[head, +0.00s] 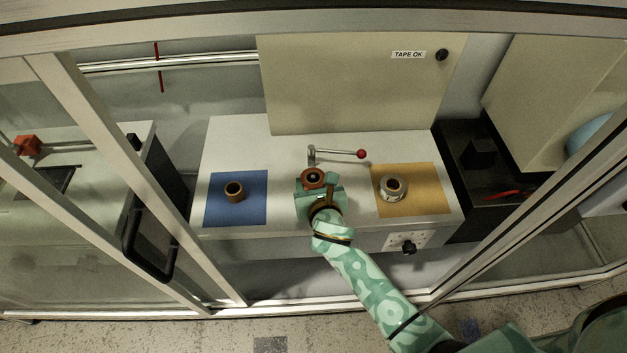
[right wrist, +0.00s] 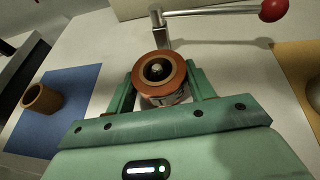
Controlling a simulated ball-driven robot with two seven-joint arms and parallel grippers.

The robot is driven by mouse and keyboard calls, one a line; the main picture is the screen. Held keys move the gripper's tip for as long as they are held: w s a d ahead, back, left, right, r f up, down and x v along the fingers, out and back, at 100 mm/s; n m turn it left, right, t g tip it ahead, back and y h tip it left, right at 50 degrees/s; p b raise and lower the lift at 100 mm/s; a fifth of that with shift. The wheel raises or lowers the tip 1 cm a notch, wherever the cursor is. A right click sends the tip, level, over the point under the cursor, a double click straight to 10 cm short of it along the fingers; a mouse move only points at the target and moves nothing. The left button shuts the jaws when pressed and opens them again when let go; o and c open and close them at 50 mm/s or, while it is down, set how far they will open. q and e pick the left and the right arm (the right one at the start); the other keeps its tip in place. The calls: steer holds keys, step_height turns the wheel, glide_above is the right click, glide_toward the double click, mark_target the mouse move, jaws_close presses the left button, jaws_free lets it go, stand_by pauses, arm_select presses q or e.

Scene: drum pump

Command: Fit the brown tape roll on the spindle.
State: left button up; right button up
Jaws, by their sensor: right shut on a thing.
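The brown tape roll (right wrist: 158,77) is between the two fingers of my right gripper (right wrist: 160,95), its round face up. My right gripper is shut on it, and it also shows in the head view (head: 314,177). The spindle's pale tip (right wrist: 156,71) shows inside the dark hole of the roll, so the roll appears to be around it. I cannot tell how low the roll sits; its underside is hidden. A pale part with dark marks shows just below the roll's front edge. My left gripper is not in view.
A lever with a red knob (head: 360,154) stands just behind the roll. A brown core (head: 234,190) stands on the blue mat (head: 252,213) at left. A pale roll (head: 393,187) stands on the yellow mat (head: 425,205) at right. Frame posts (head: 130,180) flank the opening.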

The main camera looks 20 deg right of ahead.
steer(key=shift+r, duration=0.1)
stand_by(0.7)
steer(key=o, duration=1.1)
steer(key=shift+o, duration=0.2)
